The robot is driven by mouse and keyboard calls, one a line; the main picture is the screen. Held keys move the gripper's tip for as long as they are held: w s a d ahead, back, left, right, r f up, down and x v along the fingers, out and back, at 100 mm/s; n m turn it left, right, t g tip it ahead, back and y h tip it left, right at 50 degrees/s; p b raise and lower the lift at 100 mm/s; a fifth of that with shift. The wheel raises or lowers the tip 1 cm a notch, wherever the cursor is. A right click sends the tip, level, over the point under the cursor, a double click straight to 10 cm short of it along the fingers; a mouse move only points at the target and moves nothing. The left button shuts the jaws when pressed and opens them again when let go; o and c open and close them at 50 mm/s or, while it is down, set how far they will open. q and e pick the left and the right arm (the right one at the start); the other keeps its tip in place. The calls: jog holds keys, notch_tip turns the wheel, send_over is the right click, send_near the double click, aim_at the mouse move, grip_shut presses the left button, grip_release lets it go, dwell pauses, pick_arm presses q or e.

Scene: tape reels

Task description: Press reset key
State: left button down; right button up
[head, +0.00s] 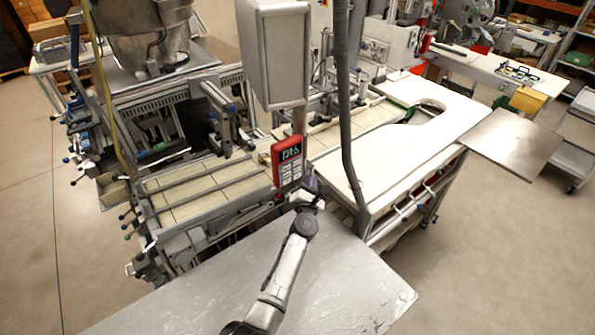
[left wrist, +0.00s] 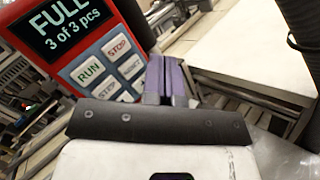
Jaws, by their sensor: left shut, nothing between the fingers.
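A red control box (head: 289,163) stands at the edge of the machine in the head view. In the left wrist view the red box (left wrist: 82,40) fills the upper left. Its dark screen (left wrist: 62,22) reads "FULL 3 of 3 pcs". Below it are pale keys: a green RUN key (left wrist: 89,70), a red STOP key (left wrist: 117,46), and a key that seems to read RESET (left wrist: 131,67). My left gripper (head: 313,184) is just right of the box. Its purple fingers (left wrist: 169,62) are shut and empty, beside the keypad. Contact with any key cannot be told. The lower keys are partly hidden.
A grey metal plate (head: 345,285) lies below my left arm. A white table (head: 400,150) is to the right. A grey vertical pole (head: 345,110) and a hanging grey cabinet (head: 272,55) stand close to the box. A tiled conveyor (head: 200,195) runs left.

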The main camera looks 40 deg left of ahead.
pick_arm(q)
jog(key=shift+w+a+b, duration=0.15)
jog(key=shift+a, duration=0.55)
jog(key=shift+w+a+b, duration=0.1)
jog(key=shift+a+b, duration=0.05)
jog(key=shift+a, duration=0.55)
jog(key=shift+a, duration=0.2)
dwell(1.1)
jog(key=shift+w+a, duration=0.1)
jog(key=shift+a, duration=0.15)
jog(key=shift+a+b, duration=0.3)
jog(key=shift+a, duration=0.05)
dwell(0.7)
jog(key=shift+d, duration=0.8)
jog(key=shift+d, duration=0.1)
jog(key=shift+s+d+p, duration=0.2)
jog(key=shift+d, duration=0.6)
jog(key=shift+s+d+p, duration=0.15)
jog(key=shift+d+p, duration=0.05)
jog(key=shift+d, duration=0.55)
jog(key=shift+s+d+p, duration=0.2)
jog(key=shift+d, duration=0.6)
